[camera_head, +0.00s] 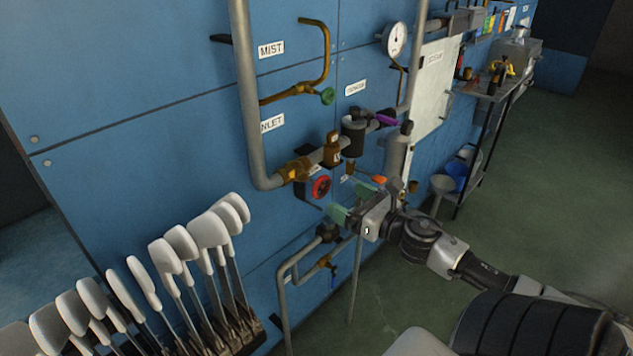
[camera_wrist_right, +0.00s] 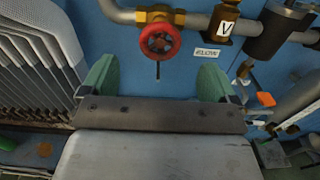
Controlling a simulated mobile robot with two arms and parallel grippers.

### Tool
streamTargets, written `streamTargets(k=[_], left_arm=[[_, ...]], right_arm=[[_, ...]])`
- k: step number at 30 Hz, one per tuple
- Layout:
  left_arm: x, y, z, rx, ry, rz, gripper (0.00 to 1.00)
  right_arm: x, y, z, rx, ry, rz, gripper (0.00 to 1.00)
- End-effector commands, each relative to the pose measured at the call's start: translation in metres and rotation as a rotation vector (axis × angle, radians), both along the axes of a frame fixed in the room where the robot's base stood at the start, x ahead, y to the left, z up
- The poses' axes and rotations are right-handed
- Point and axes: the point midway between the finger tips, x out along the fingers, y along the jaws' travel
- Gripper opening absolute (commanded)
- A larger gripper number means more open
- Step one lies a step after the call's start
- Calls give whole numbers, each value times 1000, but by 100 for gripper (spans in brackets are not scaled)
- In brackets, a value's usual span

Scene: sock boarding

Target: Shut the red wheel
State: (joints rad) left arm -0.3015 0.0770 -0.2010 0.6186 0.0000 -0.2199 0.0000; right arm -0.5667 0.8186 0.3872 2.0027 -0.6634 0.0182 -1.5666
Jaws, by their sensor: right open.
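The red wheel (camera_head: 320,187) is a small round handwheel on a brass valve in the pipework on the blue wall. In the right wrist view the red wheel (camera_wrist_right: 160,40) faces the camera, above the middle and beyond the fingers. My right gripper (camera_head: 353,202) is close to the wall, just right of and slightly below the wheel. Its green fingers are apart with nothing between them, and it also shows in the right wrist view (camera_wrist_right: 156,80). The wheel is apart from the fingers in the wrist view. My left gripper is not in view.
White sock boards (camera_head: 172,262) stand in a row at the lower left. A shelf rack (camera_head: 483,130) stands right; the green floor is open.

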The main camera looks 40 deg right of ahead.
Motion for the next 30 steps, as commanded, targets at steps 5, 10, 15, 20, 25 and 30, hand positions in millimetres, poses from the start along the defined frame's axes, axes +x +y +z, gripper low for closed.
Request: streamTargets(k=[5,10,15,20,25,30], left_arm=[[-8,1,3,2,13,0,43],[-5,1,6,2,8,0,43],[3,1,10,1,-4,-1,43],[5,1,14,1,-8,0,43],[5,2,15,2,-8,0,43],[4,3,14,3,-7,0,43]], right_arm=[[25,1,2,0,-2,-2,90],[52,3,2,3,-2,-4,90],[76,5,2,5,-1,-4,90],[92,6,1,7,1,-5,90],[100,7,-1,7,3,-4,90],[102,8,-1,7,3,-4,90]])
